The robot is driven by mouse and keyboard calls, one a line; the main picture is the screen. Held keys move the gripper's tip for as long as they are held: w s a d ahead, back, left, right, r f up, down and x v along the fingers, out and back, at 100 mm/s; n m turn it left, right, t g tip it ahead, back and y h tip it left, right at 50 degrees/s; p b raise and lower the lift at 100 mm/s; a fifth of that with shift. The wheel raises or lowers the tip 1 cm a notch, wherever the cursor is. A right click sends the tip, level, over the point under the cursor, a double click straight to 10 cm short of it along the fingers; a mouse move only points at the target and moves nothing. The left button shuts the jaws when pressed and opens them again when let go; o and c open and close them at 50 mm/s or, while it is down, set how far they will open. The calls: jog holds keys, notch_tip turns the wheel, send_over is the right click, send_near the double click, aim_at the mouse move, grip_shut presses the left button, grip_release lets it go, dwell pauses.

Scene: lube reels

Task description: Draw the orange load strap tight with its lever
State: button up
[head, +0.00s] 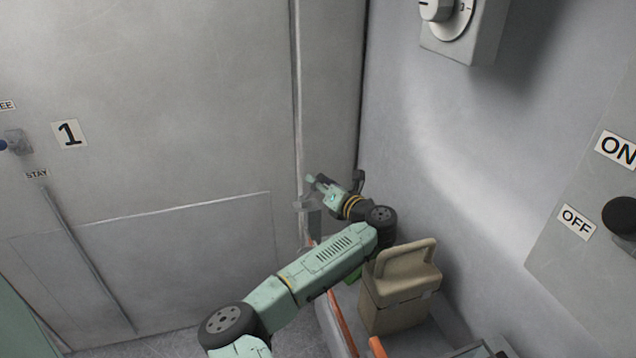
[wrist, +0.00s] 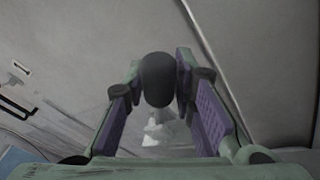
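The orange strap (head: 342,322) shows in the head view as a narrow band running down past the beige case, partly hidden by my arm. My gripper (head: 314,184) is beyond the case, near a grey metal bracket (head: 309,217) by the wall corner. In the wrist view its two purple-padded fingers are spread (wrist: 160,85), with a dark rounded grip (wrist: 157,78) between their tips, apparently the lever's end. The right finger is close to the grip; I cannot tell whether they touch. A pale metal part (wrist: 158,132) shows below it.
A beige handled case (head: 402,290) stands right beside my forearm. The right wall carries a dial box (head: 466,28) and an ON/OFF panel with a black knob (head: 619,215). A large grey panel (head: 160,120) fills the left. Another orange end (head: 377,347) shows at the bottom.

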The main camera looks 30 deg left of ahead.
jog(key=o, duration=0.4)
notch_tip(320, 180, up, 10)
dwell(0.6)
jog(key=shift+c, duration=0.5)
